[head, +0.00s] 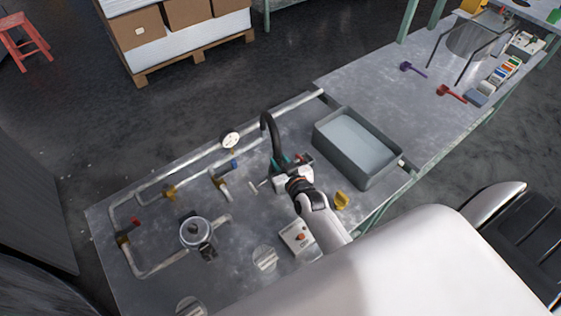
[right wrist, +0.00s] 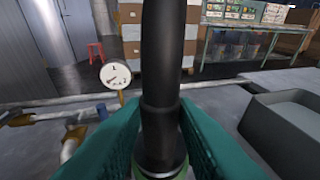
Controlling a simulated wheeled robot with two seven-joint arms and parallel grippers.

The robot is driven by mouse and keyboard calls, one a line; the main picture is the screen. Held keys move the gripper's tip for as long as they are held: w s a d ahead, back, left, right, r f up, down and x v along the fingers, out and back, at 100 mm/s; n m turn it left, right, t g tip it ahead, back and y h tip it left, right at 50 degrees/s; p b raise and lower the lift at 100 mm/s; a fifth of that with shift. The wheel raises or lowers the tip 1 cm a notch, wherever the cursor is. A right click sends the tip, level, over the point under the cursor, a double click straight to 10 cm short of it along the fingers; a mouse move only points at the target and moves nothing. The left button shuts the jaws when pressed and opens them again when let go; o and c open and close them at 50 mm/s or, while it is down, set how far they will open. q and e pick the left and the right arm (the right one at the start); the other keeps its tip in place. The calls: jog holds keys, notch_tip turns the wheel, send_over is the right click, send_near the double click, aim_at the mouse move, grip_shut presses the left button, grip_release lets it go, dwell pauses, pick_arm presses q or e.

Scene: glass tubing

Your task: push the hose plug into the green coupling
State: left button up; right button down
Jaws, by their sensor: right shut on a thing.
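The black hose (head: 268,124) arches up from my right gripper (head: 287,163). In the right wrist view the hose (right wrist: 163,50) runs down the middle into a thicker black sleeve, the hose plug (right wrist: 160,125). The teal fingers of my right gripper (right wrist: 158,135) are shut on the plug from both sides. The plug stands about upright. Just below it shows the green rim of the coupling (right wrist: 180,172), cut by the frame's lower edge. The plug's lower end meets or overlaps this rim; I cannot tell how deep it sits. My left gripper is not in view.
A grey water tray (head: 318,132) stands right of the gripper. A pressure gauge (head: 230,139) and pipes with a blue-handled valve (head: 234,163) lie to the left. A yellow piece (head: 341,200) and a switch box (head: 298,237) are near my arm. The table beyond the tray has free room.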

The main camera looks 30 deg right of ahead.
jog(key=shift+f+b, duration=0.4)
jog(key=shift+f, duration=0.15)
jog(key=c, duration=1.1)
grip_release()
jog(key=v, duration=1.2)
